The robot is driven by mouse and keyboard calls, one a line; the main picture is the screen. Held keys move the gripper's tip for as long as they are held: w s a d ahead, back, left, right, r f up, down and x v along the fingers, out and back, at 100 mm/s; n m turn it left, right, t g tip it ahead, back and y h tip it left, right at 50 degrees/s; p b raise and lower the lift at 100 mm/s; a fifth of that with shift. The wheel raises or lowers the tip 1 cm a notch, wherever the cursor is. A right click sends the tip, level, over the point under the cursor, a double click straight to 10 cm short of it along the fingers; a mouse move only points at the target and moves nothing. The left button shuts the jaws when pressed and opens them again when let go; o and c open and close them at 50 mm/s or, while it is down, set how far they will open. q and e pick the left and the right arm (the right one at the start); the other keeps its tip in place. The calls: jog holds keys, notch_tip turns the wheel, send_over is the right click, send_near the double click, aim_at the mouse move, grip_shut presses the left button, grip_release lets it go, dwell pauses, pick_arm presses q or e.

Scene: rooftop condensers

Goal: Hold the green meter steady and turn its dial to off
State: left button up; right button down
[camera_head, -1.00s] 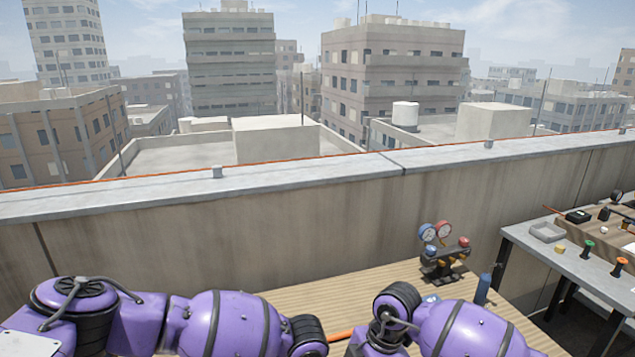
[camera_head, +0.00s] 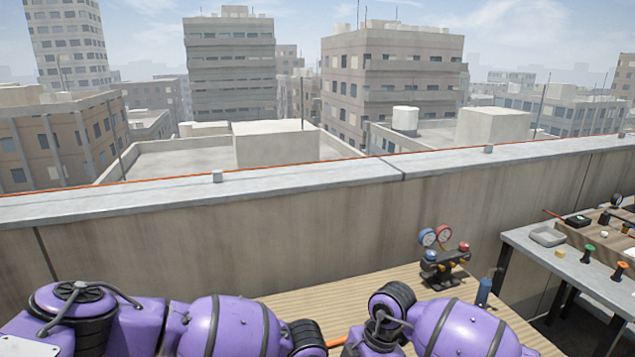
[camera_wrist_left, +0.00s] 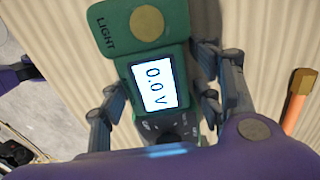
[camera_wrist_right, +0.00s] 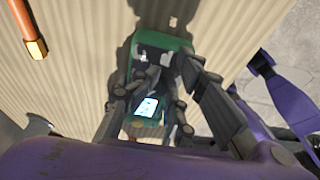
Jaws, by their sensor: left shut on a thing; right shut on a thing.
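The green meter (camera_wrist_left: 158,55) lies on the ribbed wooden table top. Its lit screen (camera_wrist_left: 154,84) reads 0.0 V, and LIGHT is printed beside a round tan button. My left gripper (camera_wrist_left: 168,98) is shut on the meter, with a finger along each side. The dark dial (camera_wrist_left: 172,132) shows only partly beyond the screen, so its setting cannot be read. In the right wrist view, my right gripper (camera_wrist_right: 156,78) is shut at the dial on the meter (camera_wrist_right: 165,43); its fingers largely hide the dial. In the head view my arms hide the meter and both grippers.
A gauge manifold (camera_head: 442,265) stands at the table's back edge, with a blue cylinder (camera_head: 483,292) beside it. A copper-coloured rod with a hex end (camera_wrist_left: 298,100) lies near the meter. A grey side table (camera_head: 570,270) holds small items at right. The parapet runs behind.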

pick_arm(q)
jog(key=shift+s+d, duration=0.4)
jog(key=shift+d, duration=0.2)
pick_arm(e)
jog(key=shift+w+a, duration=0.15)
jog(key=shift+w, duration=0.15)
pick_arm(q)
jog(key=shift+a, duration=0.1)
pick_arm(e)
jog(key=shift+w+d, duration=0.2)
pick_arm(q)
jog(key=shift+w, duration=0.1)
pick_arm(e)
jog(key=shift+w+r, duration=0.2)
jog(key=shift+r, duration=0.15)
pick_arm(q)
jog(key=shift+a, duration=0.2)
pick_arm(e)
jog(key=v, duration=0.4)
jog(key=shift+s+a+r, duration=0.1)
jog(key=shift+s+a, duration=0.2)
pick_arm(q)
jog(key=shift+w+a+f, duration=0.1)
pick_arm(e)
jog(key=shift+s+r, duration=0.15)
jog(key=shift+r, duration=0.4)
pick_arm(q)
jog(key=shift+a, duration=0.1)
